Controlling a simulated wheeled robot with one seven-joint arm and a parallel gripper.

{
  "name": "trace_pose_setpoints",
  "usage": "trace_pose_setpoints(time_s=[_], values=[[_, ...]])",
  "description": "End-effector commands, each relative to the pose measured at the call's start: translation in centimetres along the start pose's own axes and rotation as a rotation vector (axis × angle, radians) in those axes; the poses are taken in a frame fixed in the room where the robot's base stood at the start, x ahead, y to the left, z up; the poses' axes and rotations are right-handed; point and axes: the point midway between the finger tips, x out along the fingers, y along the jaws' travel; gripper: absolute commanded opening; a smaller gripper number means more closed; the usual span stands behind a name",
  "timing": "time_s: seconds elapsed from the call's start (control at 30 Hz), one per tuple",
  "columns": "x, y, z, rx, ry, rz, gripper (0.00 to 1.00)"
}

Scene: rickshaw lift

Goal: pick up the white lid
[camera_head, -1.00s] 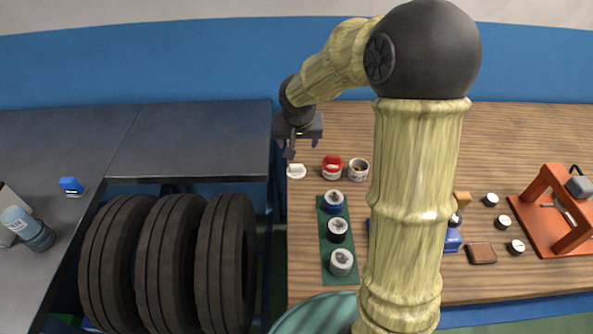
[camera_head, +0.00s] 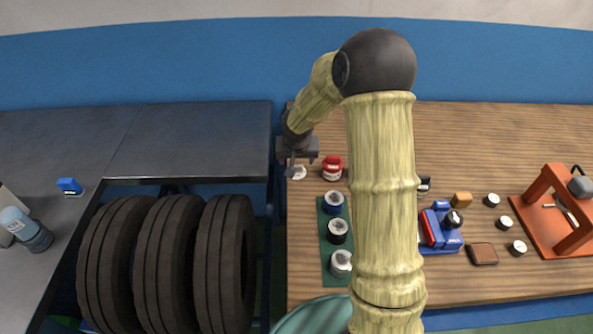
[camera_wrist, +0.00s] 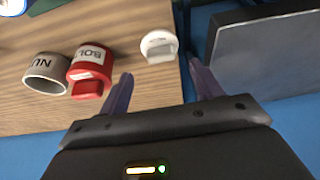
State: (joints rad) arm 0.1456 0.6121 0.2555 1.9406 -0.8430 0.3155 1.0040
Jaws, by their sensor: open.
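The white lid (camera_wrist: 159,45) is a small round disc with a raised grip bar, lying on the wooden table near its edge in the wrist view. In the head view the lid (camera_head: 299,172) shows partly behind my gripper. My gripper (camera_wrist: 160,84) is open and empty, its two purple fingers pointing toward the lid. In the wrist view the lid lies between the lines of the fingers, just beyond the tips. In the head view my gripper (camera_head: 292,169) is at the lid; I cannot tell its exact height above the table.
A red container (camera_wrist: 90,68) stands left of the lid, close to the left finger, with an open grey cup (camera_wrist: 47,74) beyond it. A dark metal bench (camera_wrist: 265,55) lies to the right across a gap. A green mat (camera_head: 335,262) holds three jars.

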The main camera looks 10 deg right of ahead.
Motion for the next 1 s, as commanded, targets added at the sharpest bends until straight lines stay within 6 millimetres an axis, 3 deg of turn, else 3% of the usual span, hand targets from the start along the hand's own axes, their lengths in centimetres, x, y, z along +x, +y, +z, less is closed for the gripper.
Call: trace_pose_setpoints(time_s=[0.17, 0.5, 1.0], values=[[0.6, 0.0, 0.0, 0.0, -0.002, 0.0, 0.65], [4.9, -0.1, -0.2, -0.001, -0.002, 0.001, 0.65], [5.2, -0.1, -0.2, 0.0, 0.0, 0.001, 0.65]])
